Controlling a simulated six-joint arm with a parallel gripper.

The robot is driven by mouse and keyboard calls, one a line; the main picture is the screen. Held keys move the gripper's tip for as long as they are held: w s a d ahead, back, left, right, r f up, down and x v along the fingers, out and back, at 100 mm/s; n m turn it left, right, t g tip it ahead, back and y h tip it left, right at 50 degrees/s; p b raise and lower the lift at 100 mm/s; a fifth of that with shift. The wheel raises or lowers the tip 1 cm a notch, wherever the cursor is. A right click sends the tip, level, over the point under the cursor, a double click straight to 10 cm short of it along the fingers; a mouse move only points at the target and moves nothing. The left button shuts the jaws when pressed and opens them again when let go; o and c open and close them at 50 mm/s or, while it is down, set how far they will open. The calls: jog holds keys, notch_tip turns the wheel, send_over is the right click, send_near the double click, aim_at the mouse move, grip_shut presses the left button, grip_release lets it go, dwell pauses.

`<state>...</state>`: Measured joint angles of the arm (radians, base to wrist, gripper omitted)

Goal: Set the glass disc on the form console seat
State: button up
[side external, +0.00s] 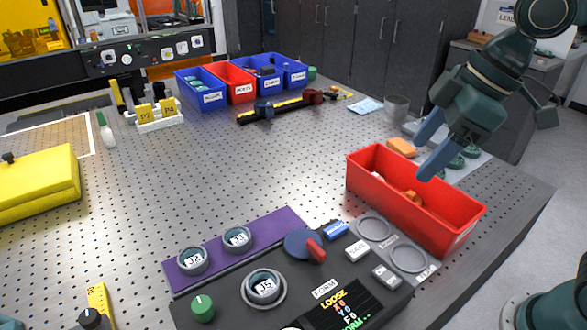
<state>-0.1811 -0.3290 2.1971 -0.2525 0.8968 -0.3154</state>
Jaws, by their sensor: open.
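The form console (235,312) is a dark panel at the front, with a "FORM" label. A round disc marked J5 (264,286) sits in a light ring, the seat (283,295), on the console's left part. Two similar discs, left (193,261) and right (237,238), sit on a purple strip (280,222) behind the console; their labels are hard to read. My gripper (420,161) is open and empty at upper right, above the red bin and away from the discs.
The console has a red-lever dial (305,245), a green knob (203,308) and a display (345,308) reading "LOOSE". A red bin (455,232) stands at right, behind a grey plate with two round recesses (407,259). The middle of the perforated table (240,165) is clear.

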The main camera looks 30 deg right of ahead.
jog(key=s+d+f+m+t+h, duration=0.2)
jog(key=s+d+m, duration=0.6)
jog(key=s+d, duration=0.1)
jog(key=shift+s+d+f, duration=0.2)
jog(key=shift+d, duration=0.15)
dwell(0.4)
